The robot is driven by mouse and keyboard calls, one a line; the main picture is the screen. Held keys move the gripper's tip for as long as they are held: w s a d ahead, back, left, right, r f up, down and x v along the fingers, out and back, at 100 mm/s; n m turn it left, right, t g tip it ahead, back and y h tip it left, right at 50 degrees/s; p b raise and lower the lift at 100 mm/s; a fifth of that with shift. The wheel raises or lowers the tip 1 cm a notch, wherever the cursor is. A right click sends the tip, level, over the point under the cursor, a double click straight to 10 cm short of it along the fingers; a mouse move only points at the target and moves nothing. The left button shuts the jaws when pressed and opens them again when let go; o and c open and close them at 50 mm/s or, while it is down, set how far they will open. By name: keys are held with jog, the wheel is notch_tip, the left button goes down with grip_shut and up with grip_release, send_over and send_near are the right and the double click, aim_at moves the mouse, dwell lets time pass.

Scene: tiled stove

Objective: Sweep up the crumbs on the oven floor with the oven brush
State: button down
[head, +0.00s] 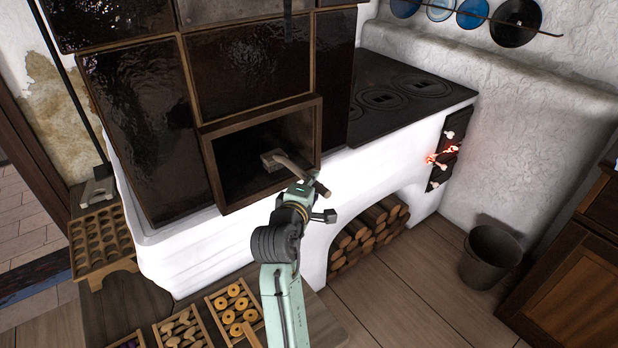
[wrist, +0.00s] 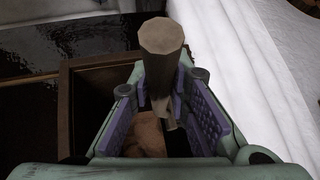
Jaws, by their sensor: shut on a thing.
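My gripper (head: 310,187) is shut on the handle just outside the opening's right side. In the wrist view the handle end (wrist: 162,38) rises between the purple pads of my gripper (wrist: 165,112). The oven floor (head: 240,182) is dark, and I cannot make out any crumbs on it.
The wooden frame (head: 207,160) of the opening stands close around the brush. A black stove top (head: 400,85) is at right, with a lit firebox door (head: 445,150). A bucket (head: 490,257) stands on the floor. Trays of baked goods (head: 232,305) lie in front.

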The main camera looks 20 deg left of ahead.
aim_at(300, 174)
jog(key=shift+s+d+p, duration=0.4)
jog(key=shift+s+d, duration=0.25)
jog(key=shift+d, duration=0.2)
jog(key=shift+w+a+r, duration=0.15)
jog(key=shift+w+a, duration=0.9)
jog(key=shift+a, duration=0.3)
jog(key=shift+w+a+p, duration=0.35)
jog(key=shift+w+a, duration=0.75)
jog(key=shift+a, duration=0.3)
jog(key=shift+s+d+p, duration=0.55)
jog(key=shift+s+d, duration=0.1)
jog(key=shift+d, duration=0.2)
jog(key=shift+s+d+p, duration=0.25)
jog(key=shift+s+d, duration=0.55)
jog(key=shift+d, duration=0.2)
jog(key=shift+s+d+p, duration=0.25)
jog(key=shift+s+d, duration=0.5)
jog(key=shift+d, duration=0.2)
